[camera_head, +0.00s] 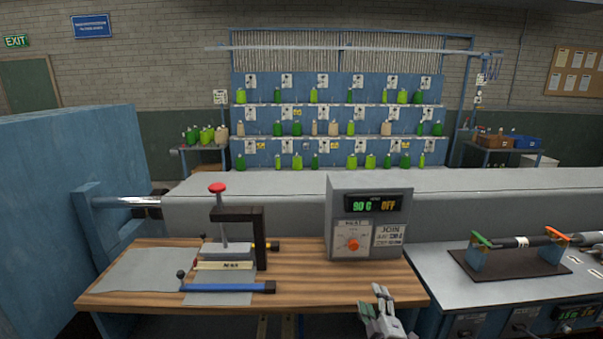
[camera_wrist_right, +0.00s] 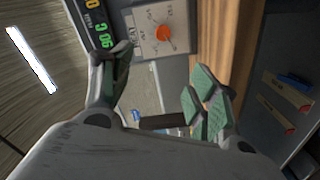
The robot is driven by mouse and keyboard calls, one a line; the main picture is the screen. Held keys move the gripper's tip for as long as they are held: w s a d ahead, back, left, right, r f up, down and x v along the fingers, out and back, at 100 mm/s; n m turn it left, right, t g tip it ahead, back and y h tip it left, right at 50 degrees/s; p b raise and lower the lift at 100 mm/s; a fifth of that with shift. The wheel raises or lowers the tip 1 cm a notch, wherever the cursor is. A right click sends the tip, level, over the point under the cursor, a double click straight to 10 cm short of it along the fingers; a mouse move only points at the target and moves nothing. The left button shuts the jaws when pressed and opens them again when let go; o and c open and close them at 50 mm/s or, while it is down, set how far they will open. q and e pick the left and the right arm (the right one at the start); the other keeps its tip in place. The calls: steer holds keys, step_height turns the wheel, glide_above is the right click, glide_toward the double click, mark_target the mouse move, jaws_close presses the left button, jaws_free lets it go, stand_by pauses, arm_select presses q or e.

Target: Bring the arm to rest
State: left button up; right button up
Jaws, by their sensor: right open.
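My right gripper (camera_head: 381,306) is at the bottom of the head view, in front of the wooden bench's right front edge, below the grey heater box. Its fingers point up and stand apart, with nothing seen between them. In the right wrist view, its two green-padded fingers (camera_wrist_right: 160,95) are spread wide and empty. My left gripper is not in view.
A grey control box (camera_head: 370,225) reading 90 C OFF stands on the wooden bench (camera_head: 310,290). Left of it is a press with a red knob (camera_head: 217,188) and a blue-handled tool (camera_head: 228,287). A dark mat (camera_head: 510,268) lies on the right-hand bench. The wooden bench's front right is clear.

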steer(key=s+f+m+g, duration=0.3)
steer(key=s+f, duration=0.2)
steer(key=f, duration=0.8)
steer(key=s+f+m+g, duration=0.3)
steer(key=s+f, duration=0.1)
steer(key=f, duration=1)
steer(key=s+f+m+g, duration=0.3)
steer(key=s+f, duration=0.2)
steer(key=f, duration=0.8)
steer(key=s+d+f+m+g, duration=0.15)
steer(key=s+f+g, duration=0.25)
steer(key=s+f, duration=1.2)
steer(key=s+d+f+g, duration=0.1)
steer(key=s+f+g, duration=0.1)
steer(key=s, duration=1)
steer(key=s+d+f+g, duration=0.2)
steer(key=s+f, duration=0.1)
steer(key=s, duration=0.9)
steer(key=shift+s+d+h, duration=0.2)
steer(key=shift+d+h, duration=0.05)
steer(key=shift+h, duration=0.05)
